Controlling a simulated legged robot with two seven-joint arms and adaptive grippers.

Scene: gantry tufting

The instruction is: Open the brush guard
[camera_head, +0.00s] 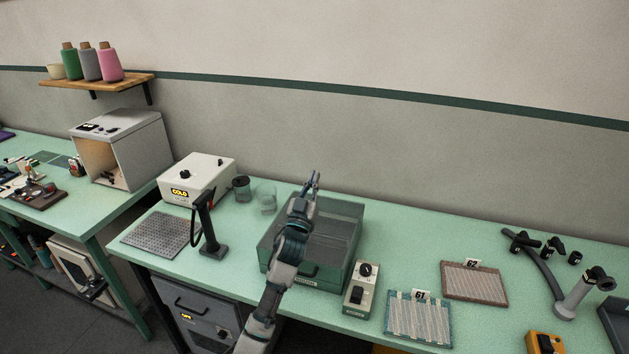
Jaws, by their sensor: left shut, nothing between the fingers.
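A green box with a grey see-through top (340,222) stands in the middle of the bench; it looks like the brush guard, though no label that I can read confirms this. Its top appears closed. My left arm reaches up from the bottom and crosses in front of the box, hiding part of its left side and front. My left gripper (313,181) is shut and empty, over the box's back edge in the picture. I cannot tell whether it touches the box. My right gripper is not in view.
Left of the box are a white unit marked COLD (205,180), two small jars (241,188) and a black stand (208,232). Right of it are a switch box (360,289), panels 61 (418,318) and 62 (474,283), and a grey hose nozzle (585,293).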

